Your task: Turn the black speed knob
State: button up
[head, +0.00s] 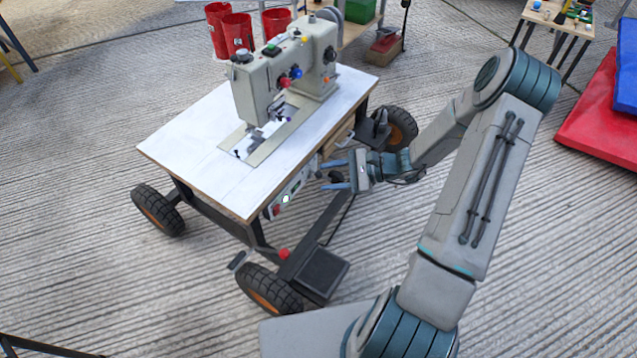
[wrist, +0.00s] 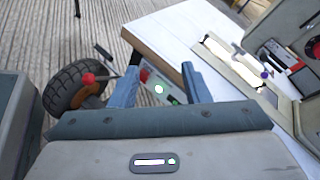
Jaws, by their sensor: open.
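A control panel (head: 292,192) is fixed under the near edge of the sewing machine's white table (head: 190,150). It carries a lit green-white spot and a red part at its left end. My gripper (head: 336,175) is open beside the panel's right end, its blue fingers pointing toward it. A small dark round shape shows between the fingers; I cannot tell whether it is the black speed knob. In the wrist view the panel (wrist: 150,79) shows between the open fingers (wrist: 160,78), and its lower part is hidden behind my gripper. No clear knob shows there.
The beige sewing machine (head: 285,75) stands on the table. The table has black wheels (head: 268,288) and a low frame with a red ball-topped lever (head: 284,254) and a black pedal (head: 318,272). Red buckets (head: 237,35) stand behind. Red and blue mats (head: 605,120) lie at right.

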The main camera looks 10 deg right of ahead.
aim_at(319, 175)
jog(key=w+d+f+m+t+h+b, duration=0.1)
jog(key=w+d+f+m+t+b, duration=0.1)
jog(key=d+f+m+t+b, duration=0.3)
jog(key=w+d+f+m+t+h, duration=0.1)
jog(key=w+f+m+t, duration=0.15)
jog(key=f, duration=0.55)
jog(key=w+d+f+m+t+h+b, duration=0.1)
jog(key=d+f+m+t+b, duration=0.1)
jog(key=f+m+t+b, duration=0.3)
jog(key=shift+w+a+f+n+g+b, duration=0.2)
jog(key=shift+w+a+g+b, duration=0.25)
jog(key=shift+w+a, duration=1.15)
jog(key=shift+w+a+f+n+g+b, duration=0.1)
jog(key=shift+w+a+f+g+b, duration=0.25)
jog(key=shift+w+a, duration=1.25)
jog(key=shift+w+a+f+n+g+b, duration=0.15)
jog(key=shift+w+a+g+b, duration=0.35)
jog(key=shift+w, duration=1.9)
jog(key=shift+a+r, duration=0.1)
jog(key=shift+a, duration=0.15)
jog(key=shift+c, duration=0.3)
grip_shut()
